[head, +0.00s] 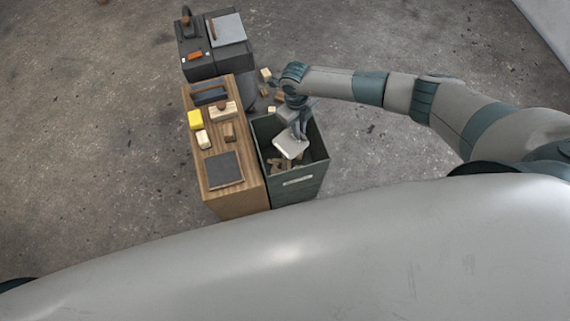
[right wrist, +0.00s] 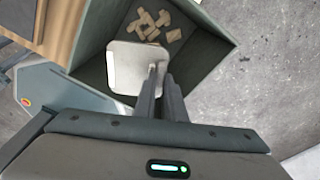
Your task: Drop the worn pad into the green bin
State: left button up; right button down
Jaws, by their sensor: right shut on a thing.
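The worn pad (head: 290,147) is a pale, roughly square sheet. My right gripper (head: 298,132) is shut on its edge and holds it over the opening of the green bin (head: 312,183). In the right wrist view the pad (right wrist: 126,68) hangs beyond the fingertips (right wrist: 157,75), with the dark green bin wall (right wrist: 208,58) around it. Several wood scraps (right wrist: 160,28) lie on the bin floor. The bin has a pale label on its front. My left gripper is not in view.
A wooden bench (head: 214,165) stands directly left of the bin, with a dark square pad (head: 224,169), a yellow block (head: 195,120) and several wooden pieces on top. A dark machine (head: 198,66) stands behind it. Loose wood scraps lie on the floor behind the bin. Floor to the right is clear.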

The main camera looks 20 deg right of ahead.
jog(key=c, duration=1.7)
grip_release()
jog(key=shift+c, duration=0.2)
jog(key=shift+r, duration=0.15)
